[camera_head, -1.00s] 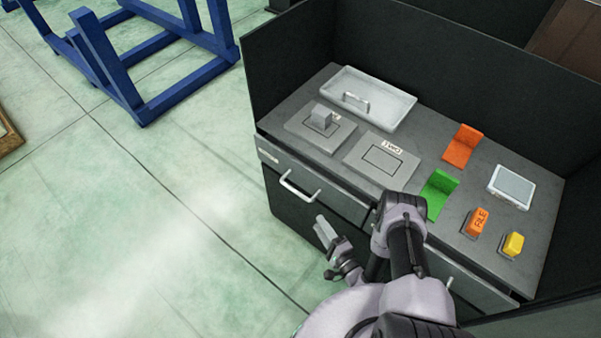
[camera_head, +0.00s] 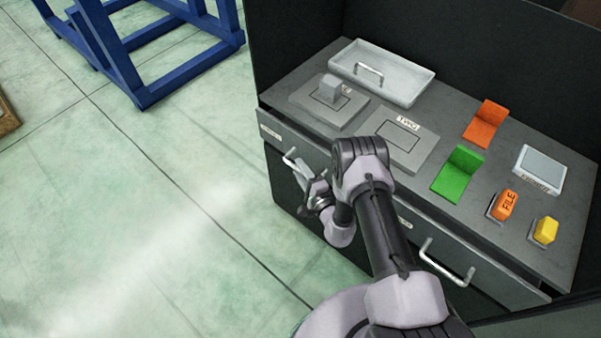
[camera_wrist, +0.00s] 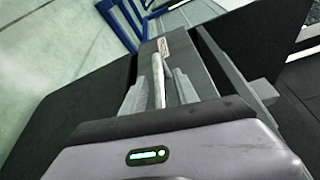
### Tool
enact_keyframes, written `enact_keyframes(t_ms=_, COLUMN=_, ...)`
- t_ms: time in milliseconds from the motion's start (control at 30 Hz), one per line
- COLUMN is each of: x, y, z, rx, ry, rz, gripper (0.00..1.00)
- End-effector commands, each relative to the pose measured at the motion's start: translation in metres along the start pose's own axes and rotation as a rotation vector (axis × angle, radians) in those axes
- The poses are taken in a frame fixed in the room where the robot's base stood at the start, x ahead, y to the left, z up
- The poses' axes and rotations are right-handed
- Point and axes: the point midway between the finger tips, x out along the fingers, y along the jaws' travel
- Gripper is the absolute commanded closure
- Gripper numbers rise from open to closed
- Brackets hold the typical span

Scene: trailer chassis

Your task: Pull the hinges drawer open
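The grey bench (camera_head: 300,73) has a left drawer (camera_head: 275,143) with a pale label too small to read and a metal bar handle (camera_head: 290,155). My gripper (camera_head: 303,171) is at this handle, in front of the drawer. In the wrist view the handle bar (camera_wrist: 158,82) runs between my two fingers, and my gripper (camera_wrist: 160,92) looks open, with gaps beside the bar. The drawer front looks about flush with the bench; my arm hides its right part.
A right drawer has its own handle (camera_head: 446,264). A blue frame (camera_head: 150,95) stands at left; the floor between is clear.

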Motion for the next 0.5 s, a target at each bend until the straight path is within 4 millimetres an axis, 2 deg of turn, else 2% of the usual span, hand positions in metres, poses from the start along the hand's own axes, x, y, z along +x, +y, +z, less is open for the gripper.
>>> enact_keyframes(t_ms=133, x=-0.0002, y=-0.0005, z=0.0001, rx=0.000, ry=0.000, rz=0.000, gripper=0.64)
enact_keyframes(t_ms=300, x=-0.0004, y=-0.0003, z=0.0002, rx=-0.001, ry=-0.001, rz=0.000, gripper=0.97)
enact_keyframes(t_ms=333, x=-0.0004, y=-0.0003, z=0.0002, rx=-0.001, ry=-0.001, rz=0.000, gripper=1.00)
enact_keyframes(t_ms=500, x=-0.0005, y=-0.0003, z=0.0001, rx=-0.001, ry=-0.001, rz=0.000, gripper=1.00)
